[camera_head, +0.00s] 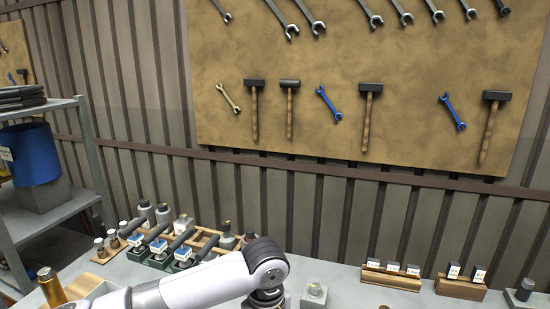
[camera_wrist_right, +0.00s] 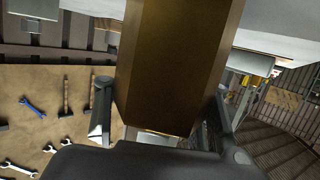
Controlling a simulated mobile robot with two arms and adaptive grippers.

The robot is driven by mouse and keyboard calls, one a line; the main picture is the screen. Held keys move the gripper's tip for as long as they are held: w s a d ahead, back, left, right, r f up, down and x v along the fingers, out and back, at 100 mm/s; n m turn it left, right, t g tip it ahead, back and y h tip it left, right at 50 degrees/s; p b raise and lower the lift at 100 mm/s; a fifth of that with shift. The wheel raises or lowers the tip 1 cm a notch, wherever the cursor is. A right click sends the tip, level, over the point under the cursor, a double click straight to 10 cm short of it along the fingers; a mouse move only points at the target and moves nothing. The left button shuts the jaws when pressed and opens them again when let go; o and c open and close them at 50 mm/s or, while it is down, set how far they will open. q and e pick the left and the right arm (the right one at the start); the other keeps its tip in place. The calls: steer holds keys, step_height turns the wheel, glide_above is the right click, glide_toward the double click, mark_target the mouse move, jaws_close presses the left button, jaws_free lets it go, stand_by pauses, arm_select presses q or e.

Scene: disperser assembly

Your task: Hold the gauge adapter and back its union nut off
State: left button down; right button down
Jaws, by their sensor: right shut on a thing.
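In the right wrist view a large brown-gold faceted part (camera_wrist_right: 178,65) fills the middle, very close to the camera. My right gripper (camera_wrist_right: 165,125) is shut on it, one dark finger on each side. The part looks like the gauge adapter or its nut; I cannot tell which, and its top end is cut off. In the head view a brass-coloured cylinder (camera_head: 52,289) with a grey top stands at the lower left; I cannot tell whether it belongs to the adapter. One of my arms crosses the bottom of that view, with no fingertips visible. My left gripper is not in view.
A wooden rack (camera_head: 205,240) with several dark-handled tools and bottles stands at the bench's back left. Two wooden blocks (camera_head: 392,279) (camera_head: 460,288) with small labelled items stand at right. Grey shelving (camera_head: 88,150) is far left. Hammers and wrenches hang on the wall board (camera_head: 300,60).

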steer(key=c, duration=0.7)
jaws_free()
steer(key=shift+d, duration=0.1)
